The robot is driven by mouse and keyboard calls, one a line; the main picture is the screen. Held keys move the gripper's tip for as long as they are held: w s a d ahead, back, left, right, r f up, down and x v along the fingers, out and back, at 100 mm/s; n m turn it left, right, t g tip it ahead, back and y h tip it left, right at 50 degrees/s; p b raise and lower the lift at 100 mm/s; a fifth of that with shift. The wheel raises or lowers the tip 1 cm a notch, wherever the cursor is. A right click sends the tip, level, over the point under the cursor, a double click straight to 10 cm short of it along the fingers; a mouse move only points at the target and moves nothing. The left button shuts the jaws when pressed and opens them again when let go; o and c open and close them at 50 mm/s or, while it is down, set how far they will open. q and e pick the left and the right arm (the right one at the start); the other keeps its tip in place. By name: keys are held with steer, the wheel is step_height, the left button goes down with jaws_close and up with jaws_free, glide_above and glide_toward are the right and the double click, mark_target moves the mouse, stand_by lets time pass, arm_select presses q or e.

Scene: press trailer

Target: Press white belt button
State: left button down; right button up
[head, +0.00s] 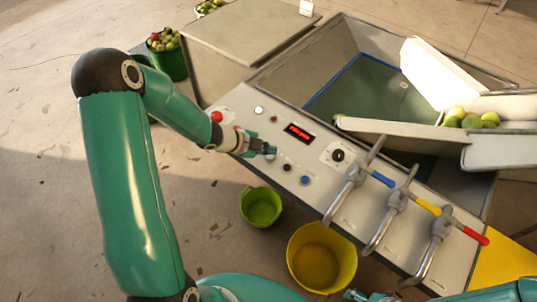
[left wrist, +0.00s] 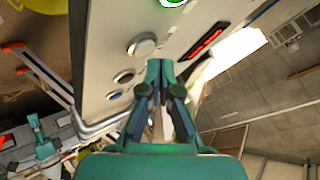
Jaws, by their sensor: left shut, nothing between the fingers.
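A white round button (head: 259,110) sits on the sloped control panel (head: 240,98), near its upper left part. My left gripper (head: 271,151) is shut and empty. Its tips are over the panel, below and right of that button, close to a black button (head: 287,168). In the left wrist view my shut fingers (left wrist: 160,66) point along the panel beside a pale round button (left wrist: 142,45). I cannot tell whether they touch the panel. My right gripper (head: 356,295) shows only partly at the bottom edge; its jaws are unclear.
A red display (head: 299,132) and a blue button (head: 305,180) are on the panel. Levers with blue, yellow and red grips (head: 400,200) stand to the right. A green bucket (head: 262,207) and a yellow bucket (head: 322,258) stand below the panel.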

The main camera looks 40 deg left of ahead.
arm_select(q)
steer(key=shift+f, duration=0.35)
